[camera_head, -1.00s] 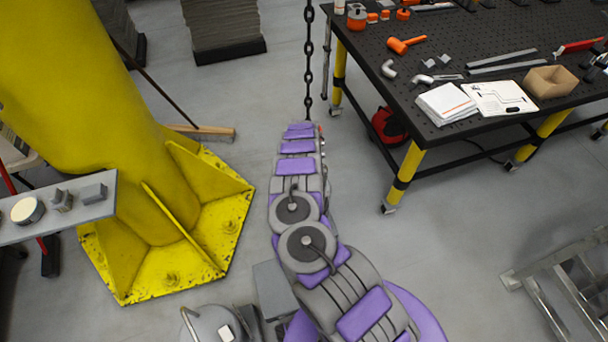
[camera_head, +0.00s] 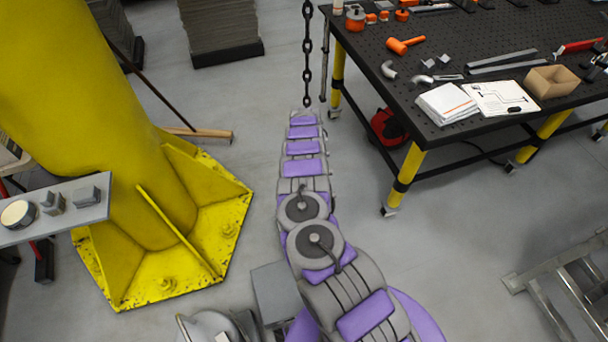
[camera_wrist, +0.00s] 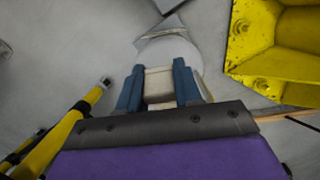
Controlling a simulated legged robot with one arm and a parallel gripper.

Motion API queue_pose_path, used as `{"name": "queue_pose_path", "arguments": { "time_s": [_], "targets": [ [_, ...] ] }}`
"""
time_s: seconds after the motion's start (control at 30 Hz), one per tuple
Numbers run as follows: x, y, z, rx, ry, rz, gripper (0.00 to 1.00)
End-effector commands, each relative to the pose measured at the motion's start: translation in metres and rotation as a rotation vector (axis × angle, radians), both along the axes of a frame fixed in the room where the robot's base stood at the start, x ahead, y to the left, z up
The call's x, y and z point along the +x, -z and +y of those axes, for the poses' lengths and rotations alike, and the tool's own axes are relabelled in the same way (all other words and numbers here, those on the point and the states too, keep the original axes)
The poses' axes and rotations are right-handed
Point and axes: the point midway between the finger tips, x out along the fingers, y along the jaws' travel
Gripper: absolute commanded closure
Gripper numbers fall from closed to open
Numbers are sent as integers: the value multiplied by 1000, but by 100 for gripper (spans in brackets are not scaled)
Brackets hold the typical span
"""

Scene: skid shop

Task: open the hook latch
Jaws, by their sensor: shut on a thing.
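The hook itself is hidden from the body camera; only its black chain (camera_head: 307,55) shows, running down to the far end of my purple and grey arm. In the wrist view, my gripper (camera_wrist: 157,72) has two blue fingers shut on a pale beige piece (camera_wrist: 158,84). This piece seems to be part of the hook or its latch, but I cannot tell which. A light grey rounded shape lies just beyond the fingertips, with a pointed grey edge above it; I cannot tell what they are.
A yellow column base (camera_head: 165,262) stands on the left, beside a grey shelf (camera_head: 60,220) with small parts. A black perforated workbench (camera_head: 455,70) with tools is at the right. A metal frame (camera_head: 565,285) stands at lower right.

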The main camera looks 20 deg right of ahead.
Motion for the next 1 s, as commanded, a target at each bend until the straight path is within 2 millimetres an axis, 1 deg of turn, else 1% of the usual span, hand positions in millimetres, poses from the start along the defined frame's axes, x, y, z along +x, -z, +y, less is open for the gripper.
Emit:
{"name": "queue_pose_path", "arguments": {
  "time_s": [0.03,0.2,0.3,0.47,0.6,0.67,1.0],
  "targets": [
    [10,-7,3,1,-3,-30,64],
    [10,-7,2,1,-3,-30,48],
    [10,-10,1,0,-2,-29,40],
    [7,-23,-1,1,0,-20,40],
    [4,-41,-2,5,0,-12,40],
    [-3,-38,-1,4,2,-4,40],
    [-32,-38,3,3,2,1,40]
  ]
}}
